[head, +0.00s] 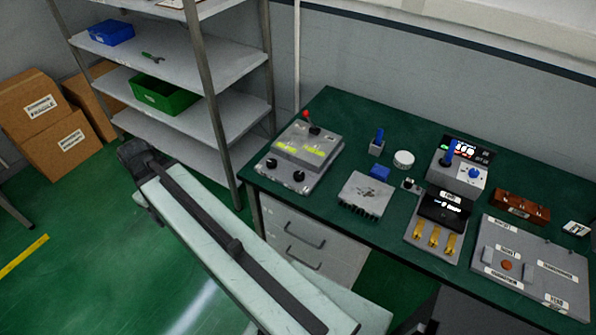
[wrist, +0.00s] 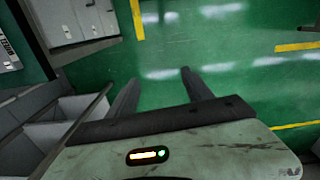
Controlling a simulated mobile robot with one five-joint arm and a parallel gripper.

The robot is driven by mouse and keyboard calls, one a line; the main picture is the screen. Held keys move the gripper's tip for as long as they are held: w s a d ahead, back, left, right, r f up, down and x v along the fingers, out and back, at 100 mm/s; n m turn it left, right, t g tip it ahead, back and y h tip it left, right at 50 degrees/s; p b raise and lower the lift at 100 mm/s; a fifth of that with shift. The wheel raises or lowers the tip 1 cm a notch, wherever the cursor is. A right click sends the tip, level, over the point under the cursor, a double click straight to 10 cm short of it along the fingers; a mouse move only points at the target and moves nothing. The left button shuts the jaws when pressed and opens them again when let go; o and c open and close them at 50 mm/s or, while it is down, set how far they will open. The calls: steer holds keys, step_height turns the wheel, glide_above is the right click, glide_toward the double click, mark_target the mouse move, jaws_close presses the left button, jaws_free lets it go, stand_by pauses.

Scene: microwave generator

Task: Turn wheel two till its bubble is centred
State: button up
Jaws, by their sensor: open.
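My gripper (wrist: 158,92) shows in the wrist view, its two dark fingers spread apart over green floor with nothing between them. In the head view my arm lies across the lower middle, away from the bench things, and the fingers cannot be made out there. I cannot pick out a wheel marked two or a bubble. A grey labelled panel (head: 548,284) with a brown round part (head: 507,265) lies at the bench's right.
The green bench (head: 340,108) also holds a grey box with black knobs and a red-tipped lever (head: 305,150), a finned block (head: 365,195) and a meter (head: 459,172). Shelving (head: 215,62) stands left of the bench, with cartons (head: 40,125) beyond. Green floor is open at lower left.

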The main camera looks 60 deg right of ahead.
steer(key=s+d+n, duration=0.1)
steer(key=s+d, duration=0.1)
steer(key=d, duration=0.7)
steer(key=s+d, duration=0.3)
steer(key=d, duration=0.5)
steer(key=n, duration=0.3)
glide_above(299, 174)
steer(key=shift+s+a+r, duration=0.1)
steer(key=shift+s+r, duration=0.05)
steer(key=shift+r, duration=0.15)
step_height(299, 174, down, 8)
steer(key=b, duration=0.7)
steer(key=shift+b, duration=0.3)
steer(key=shift+r, duration=0.1)
